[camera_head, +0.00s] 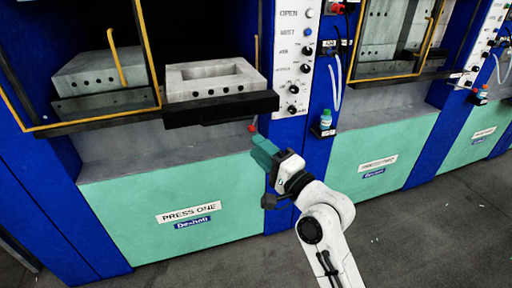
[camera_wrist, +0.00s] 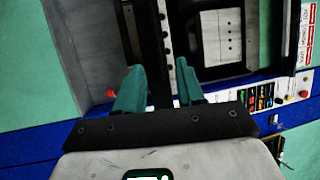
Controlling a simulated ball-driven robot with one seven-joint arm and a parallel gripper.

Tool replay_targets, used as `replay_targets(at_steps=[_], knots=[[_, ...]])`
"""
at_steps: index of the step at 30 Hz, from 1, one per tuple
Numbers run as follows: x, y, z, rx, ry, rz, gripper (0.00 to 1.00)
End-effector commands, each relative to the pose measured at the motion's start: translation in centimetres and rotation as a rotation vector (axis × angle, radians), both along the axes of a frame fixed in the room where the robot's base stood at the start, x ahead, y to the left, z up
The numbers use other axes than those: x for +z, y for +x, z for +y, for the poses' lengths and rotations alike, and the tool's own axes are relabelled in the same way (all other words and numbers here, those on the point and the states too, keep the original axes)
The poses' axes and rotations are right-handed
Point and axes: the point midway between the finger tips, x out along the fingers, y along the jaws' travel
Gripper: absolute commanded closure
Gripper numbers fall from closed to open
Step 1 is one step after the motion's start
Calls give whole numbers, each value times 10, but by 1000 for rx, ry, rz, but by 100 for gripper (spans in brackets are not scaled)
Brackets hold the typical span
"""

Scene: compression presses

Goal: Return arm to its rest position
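My gripper (camera_head: 264,152) is in front of the right end of the first press, just above its green front panel labelled PRESS ONE (camera_head: 190,213). In the wrist view its two green fingers (camera_wrist: 158,84) stand apart with nothing between them. My white arm reaches up from the bottom of the head view, bent at the elbow. Behind the fingers, the wrist view shows the press opening with a light grey mold block (camera_wrist: 222,38).
A mold half (camera_head: 215,78) sits on a black tray (camera_head: 222,108) extending from the first press. A control panel (camera_head: 294,55) with knobs stands to its right. A small bottle (camera_head: 326,119) rests on a ledge on the blue column. Grey floor (camera_head: 400,240) is open at lower right.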

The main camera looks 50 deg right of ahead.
Motion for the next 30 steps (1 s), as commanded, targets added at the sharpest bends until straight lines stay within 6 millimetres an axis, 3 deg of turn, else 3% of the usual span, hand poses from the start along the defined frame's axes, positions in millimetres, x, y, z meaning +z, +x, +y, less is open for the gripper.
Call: replay_targets(at_steps=[17,19,23,25,28,30], knots=[[0,0,0,-1,0,0,62],[-12,2,7,14,-33,54,62],[-63,4,39,87,-187,282,62],[-103,-3,61,158,-313,456,62],[-162,-27,92,293,-513,708,62],[-199,-52,110,406,-652,878,62]])
